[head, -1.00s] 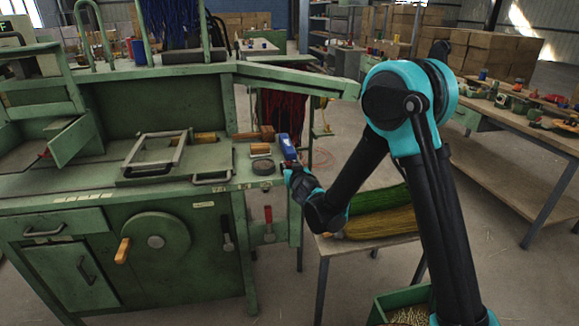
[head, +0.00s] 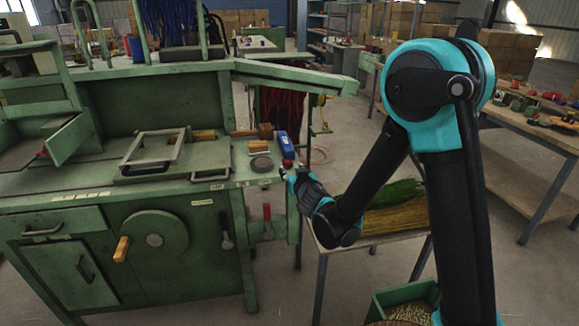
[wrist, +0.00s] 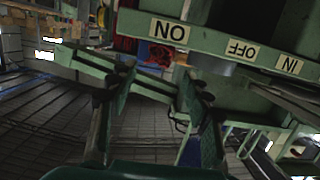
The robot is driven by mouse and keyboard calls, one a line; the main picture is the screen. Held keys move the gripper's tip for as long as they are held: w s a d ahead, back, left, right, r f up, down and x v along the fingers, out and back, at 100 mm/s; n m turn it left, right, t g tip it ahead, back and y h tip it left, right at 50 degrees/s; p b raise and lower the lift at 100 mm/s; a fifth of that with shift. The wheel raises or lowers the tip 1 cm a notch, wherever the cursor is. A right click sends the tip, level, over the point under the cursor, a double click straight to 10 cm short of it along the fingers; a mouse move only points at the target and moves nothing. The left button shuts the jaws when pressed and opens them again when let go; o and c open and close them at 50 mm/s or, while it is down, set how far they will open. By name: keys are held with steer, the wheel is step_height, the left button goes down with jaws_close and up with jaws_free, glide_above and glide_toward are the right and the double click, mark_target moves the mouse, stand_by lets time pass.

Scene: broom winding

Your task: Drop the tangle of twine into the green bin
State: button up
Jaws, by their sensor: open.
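I cannot make out the tangle of twine for certain in either view. A green bin (head: 384,302) holding pale straw-like bits stands at the bottom of the head view, partly hidden by my arm. My gripper (head: 284,174) is at the right front corner of the green machine's worktop, close to a blue object with a red end (head: 284,146). In the wrist view my gripper (wrist: 152,92) has its two fingers apart, with nothing seen between them. A green edge with labels (wrist: 230,42) lies close beyond the fingers.
A low table (head: 330,238) with green and yellow bristles stands behind my arm. A workbench (head: 540,130) is at right.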

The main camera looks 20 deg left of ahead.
steer(key=shift+v, duration=2)
steer(key=d+f+m+g+h, duration=0.1)
steer(key=d+f+m+h, duration=0.2)
steer(key=d, duration=1.3)
steer(key=d+m+g+h, duration=0.2)
steer(key=d+h, duration=0.4)
steer(key=d, duration=1)
steer(key=s+d+f+m+g, duration=0.1)
steer(key=s+d+f+g, duration=0.3)
steer(key=s+d, duration=0.8)
steer(key=shift+s+d+f+m, duration=0.2)
steer(key=shift+s+f+m, duration=0.15)
steer(key=shift+f, duration=0.25)
steer(key=shift+o, duration=0.6)
steer(key=s, duration=0.2)
steer(key=s+f+g, duration=0.1)
steer(key=s+g, duration=0.1)
steer(key=s, duration=0.1)
steer(key=shift+s+d+f, duration=0.3)
steer(key=shift+s+d, duration=0.05)
